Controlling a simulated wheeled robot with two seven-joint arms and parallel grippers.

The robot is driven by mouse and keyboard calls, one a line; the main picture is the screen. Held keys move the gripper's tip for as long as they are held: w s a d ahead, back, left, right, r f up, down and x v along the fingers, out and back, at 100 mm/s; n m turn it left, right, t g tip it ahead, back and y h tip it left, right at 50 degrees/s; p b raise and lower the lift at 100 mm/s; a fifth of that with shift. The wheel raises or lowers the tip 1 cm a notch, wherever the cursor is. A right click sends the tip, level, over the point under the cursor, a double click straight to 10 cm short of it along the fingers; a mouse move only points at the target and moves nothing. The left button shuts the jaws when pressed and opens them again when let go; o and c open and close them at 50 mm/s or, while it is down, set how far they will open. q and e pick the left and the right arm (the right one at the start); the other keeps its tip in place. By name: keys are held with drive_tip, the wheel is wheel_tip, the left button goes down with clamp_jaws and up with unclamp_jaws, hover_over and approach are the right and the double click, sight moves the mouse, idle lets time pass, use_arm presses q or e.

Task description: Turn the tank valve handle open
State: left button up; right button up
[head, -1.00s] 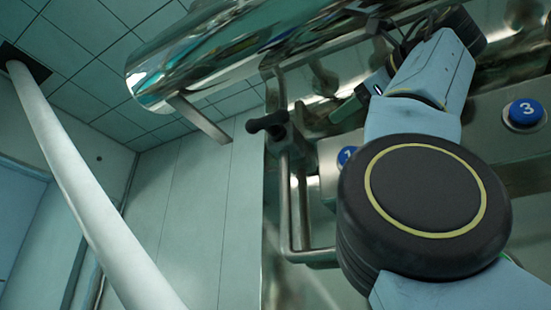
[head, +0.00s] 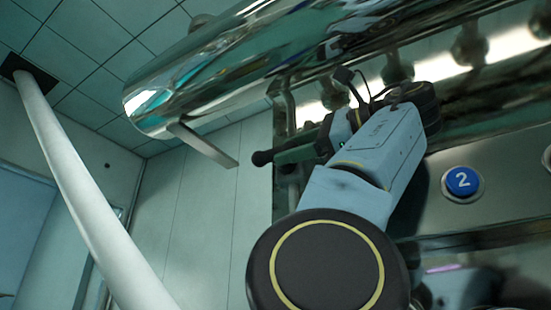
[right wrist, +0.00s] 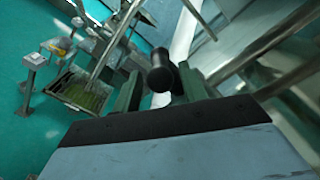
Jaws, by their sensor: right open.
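The valve handle shows as a black rounded end (head: 262,158) below the chrome tank (head: 230,85) in the head view. The rest of it is hidden behind my right gripper (head: 288,156), whose green finger reaches left up to it. In the right wrist view, the black handle (right wrist: 160,76) stands between the two green fingers of my right gripper (right wrist: 163,88), which are spread. A gap shows on the left side of the handle; I cannot tell whether the right finger touches it. My left gripper is not in view.
A blue button marked 2 (head: 462,182) sits on the metal panel right of my arm. A white pole (head: 85,190) runs down the left side. In the right wrist view, a tray (right wrist: 80,95) lies far below on the teal floor (right wrist: 40,135).

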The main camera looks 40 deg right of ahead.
sight(253, 161)
drive_tip(key=shift+p+x, duration=1.25)
drive_tip(key=shift+x, duration=0.7)
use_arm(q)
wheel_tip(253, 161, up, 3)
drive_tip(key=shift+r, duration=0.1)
use_arm(e)
drive_tip(key=shift+c, duration=0.2)
clamp_jaws()
drive_tip(key=shift+f+t+b, duration=0.25)
drive_tip(key=shift+t+b, duration=0.15)
drive_tip(key=shift+b, duration=0.55)
drive_tip(key=shift+r+t+b, duration=0.1)
drive_tip(key=shift+t+b, duration=0.2)
drive_tip(key=shift+b, duration=0.05)
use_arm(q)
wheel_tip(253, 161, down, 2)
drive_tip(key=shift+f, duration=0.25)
use_arm(e)
drive_tip(key=shift+r, duration=0.1)
drive_tip(key=shift+o, duration=0.2)
unclamp_jaws()
